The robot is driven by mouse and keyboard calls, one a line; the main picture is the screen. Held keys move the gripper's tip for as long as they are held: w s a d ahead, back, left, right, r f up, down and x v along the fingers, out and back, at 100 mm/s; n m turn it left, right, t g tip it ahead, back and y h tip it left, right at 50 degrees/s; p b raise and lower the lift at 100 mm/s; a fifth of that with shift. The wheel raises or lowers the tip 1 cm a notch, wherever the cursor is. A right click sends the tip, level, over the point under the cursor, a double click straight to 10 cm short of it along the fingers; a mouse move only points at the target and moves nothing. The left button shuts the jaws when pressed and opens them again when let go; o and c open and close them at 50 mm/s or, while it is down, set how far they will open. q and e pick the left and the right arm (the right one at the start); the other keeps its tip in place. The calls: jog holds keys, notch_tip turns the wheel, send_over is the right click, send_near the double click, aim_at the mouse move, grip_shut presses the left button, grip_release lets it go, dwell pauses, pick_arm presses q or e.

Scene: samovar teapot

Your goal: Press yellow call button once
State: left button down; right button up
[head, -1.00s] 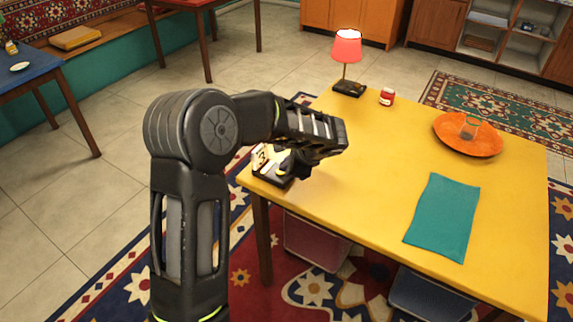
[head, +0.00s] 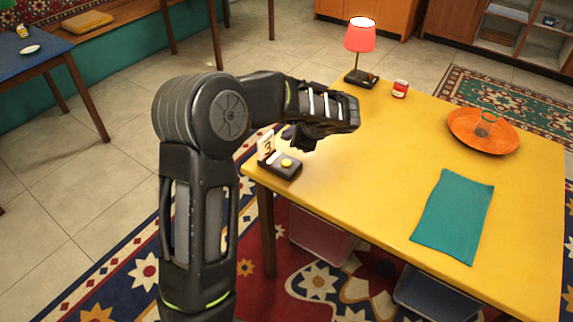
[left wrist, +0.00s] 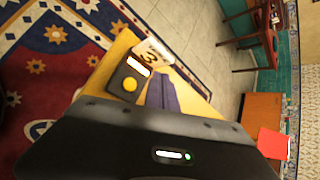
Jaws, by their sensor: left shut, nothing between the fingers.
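The yellow call button (head: 287,162) sits on a small dark box (head: 280,168) at the near left corner of the yellow table (head: 370,190). A white card with the number 3 (head: 266,146) stands at the back of the box. In the left wrist view the yellow button (left wrist: 129,84) and the box are in plain sight, with the card (left wrist: 152,52) beside them. My left gripper (head: 298,142) is shut and empty, pointing down above and just behind the box, apart from the button. My right gripper is not in view.
A red lamp (head: 360,36) and a small red jar (head: 400,88) stand at the table's far left. A teal cloth (head: 453,215) lies at the right. The table's middle is clear.

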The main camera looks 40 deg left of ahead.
pick_arm(q)
jog(key=b, duration=0.3)
send_over(289, 164)
notch_tip(289, 164, down, 5)
jog(key=shift+f, duration=0.1)
jog(key=shift+f+b, duration=0.7)
jog(key=shift+f, duration=0.1)
dwell(1.2)
jog(key=shift+f+b, duration=0.4)
jog(key=shift+f+b, duration=0.4)
dwell(0.5)
dwell(0.3)
jog(key=shift+r+p, duration=0.6)
jog(key=shift+r, duration=0.25)
